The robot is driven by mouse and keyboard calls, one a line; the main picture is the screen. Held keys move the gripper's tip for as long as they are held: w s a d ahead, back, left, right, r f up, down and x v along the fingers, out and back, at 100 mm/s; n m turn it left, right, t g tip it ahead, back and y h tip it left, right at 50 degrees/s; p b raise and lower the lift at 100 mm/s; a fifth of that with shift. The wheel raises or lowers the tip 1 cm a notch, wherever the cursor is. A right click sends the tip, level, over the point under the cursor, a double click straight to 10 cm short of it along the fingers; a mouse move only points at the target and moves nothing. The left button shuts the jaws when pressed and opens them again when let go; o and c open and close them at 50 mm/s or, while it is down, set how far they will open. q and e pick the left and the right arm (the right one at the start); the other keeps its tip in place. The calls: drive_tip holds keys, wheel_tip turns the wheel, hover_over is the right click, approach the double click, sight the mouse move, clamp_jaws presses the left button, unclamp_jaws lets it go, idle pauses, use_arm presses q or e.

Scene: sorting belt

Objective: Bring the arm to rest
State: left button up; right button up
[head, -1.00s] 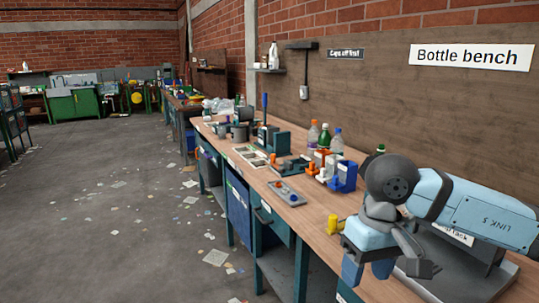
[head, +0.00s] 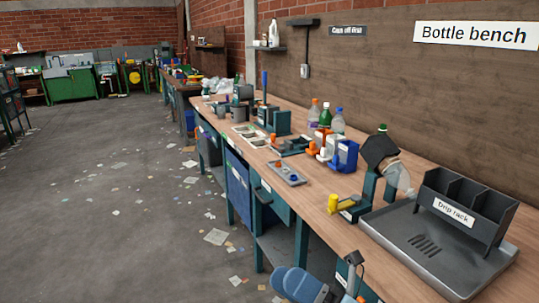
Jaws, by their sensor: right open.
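My right gripper (head: 312,287) is low at the bottom edge of the head view, in front of the bench's front edge. Only part of it shows, cut off by the frame, with a blue part at left and a grey part with a dark top at right. It is open, and I see nothing held in it. It is apart from the things on the bench top. My left gripper is not in view.
The wooden bench (head: 318,205) carries a grey drip rack (head: 470,208) on a tray at right. A teal stand with a yellow knob (head: 333,203) is beside it. Several bottles (head: 325,115) stand further back. The floor (head: 110,220) at left is open, with scattered scraps.

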drive_tip(key=d+f+m+t+h, duration=0.45)
drive_tip(key=f+m+h, duration=0.35)
drive_tip(key=m, duration=0.5)
drive_tip(key=d+f+m+t+h, duration=0.45)
drive_tip(key=f+m+h, duration=0.3)
drive_tip(key=m, duration=0.55)
drive_tip(key=s+d+f+m+g+h, duration=0.25)
drive_tip(key=s+f+m, duration=0.25)
drive_tip(key=f, duration=0.3)
drive_tip(key=s+d+f+m+g+h, duration=0.25)
drive_tip(key=s+f+m, duration=0.2)
drive_tip(key=f, duration=0.25)
use_arm(q)
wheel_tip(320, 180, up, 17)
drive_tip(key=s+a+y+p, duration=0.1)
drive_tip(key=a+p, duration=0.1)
drive_tip(key=p, duration=2.4)
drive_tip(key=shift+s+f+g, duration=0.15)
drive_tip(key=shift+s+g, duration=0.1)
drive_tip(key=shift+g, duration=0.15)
use_arm(e)
wheel_tip(320, 180, up, 17)
drive_tip(key=s+d, duration=0.1)
drive_tip(key=d, duration=0.1)
drive_tip(key=shift+d+f+g, duration=0.2)
drive_tip(key=shift+g, duration=0.1)
drive_tip(key=shift+s+m, duration=0.1)
drive_tip(key=shift+m, duration=0.15)
